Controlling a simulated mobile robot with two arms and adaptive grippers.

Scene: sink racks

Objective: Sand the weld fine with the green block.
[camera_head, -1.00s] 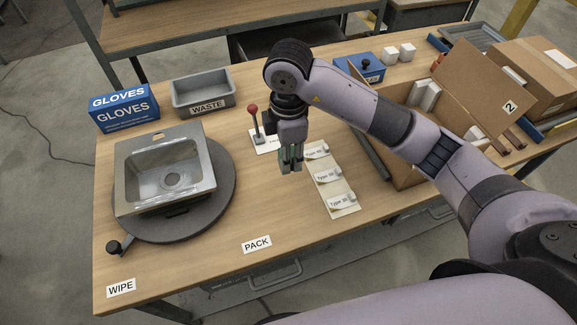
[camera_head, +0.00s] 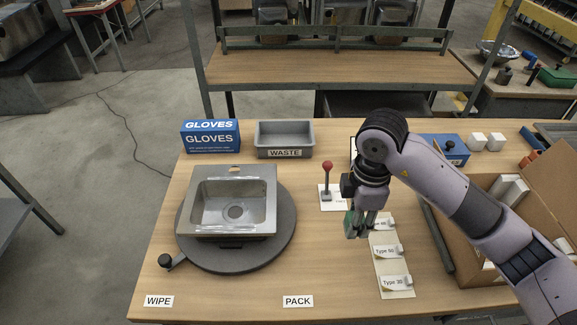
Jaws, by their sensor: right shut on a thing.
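My right gripper (camera_head: 357,226) is shut on a green block (camera_head: 351,223) and holds it over the table, at the far end of the strip of labelled pads. The metal sink (camera_head: 262,200) sits on a dark round turntable (camera_head: 283,240) to the left, its bowl facing up. The gripper is to the right of the sink and apart from it. The weld cannot be made out at this size. My left gripper is not in view.
A label strip (camera_head: 402,282) with type cards lies below the gripper. A red-knobbed lever (camera_head: 327,180) stands between sink and gripper. The blue gloves box (camera_head: 210,137) and grey waste bin (camera_head: 285,138) stand behind. An open carton (camera_head: 468,237) is at right.

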